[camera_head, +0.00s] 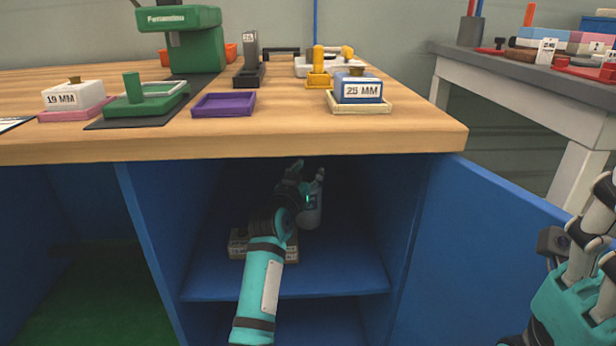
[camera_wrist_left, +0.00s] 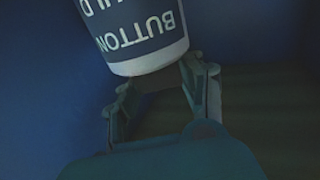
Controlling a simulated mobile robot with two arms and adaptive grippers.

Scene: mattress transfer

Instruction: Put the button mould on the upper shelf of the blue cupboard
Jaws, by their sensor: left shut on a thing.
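The button mould (camera_wrist_left: 140,35) is a pale cylinder with a dark label reading "BUTTON", upside down in the left wrist view. In the head view it shows dimly as a grey shape (camera_head: 313,212) beside the gripper's fingers. My left gripper (camera_head: 308,170) is shut on it inside the blue cupboard (camera_head: 155,225), above the upper shelf (camera_head: 335,282). In the dim light I cannot tell whether the mould touches the shelf. My right gripper (camera_head: 603,230) is at the right edge, partly cut off, outside the cupboard.
A labelled box (camera_head: 238,246) lies on the upper shelf, partly behind my left arm. The open blue door (camera_head: 480,235) stands to the right. The wooden worktop (camera_head: 290,140) overhangs the opening. The shelf's right side looks clear.

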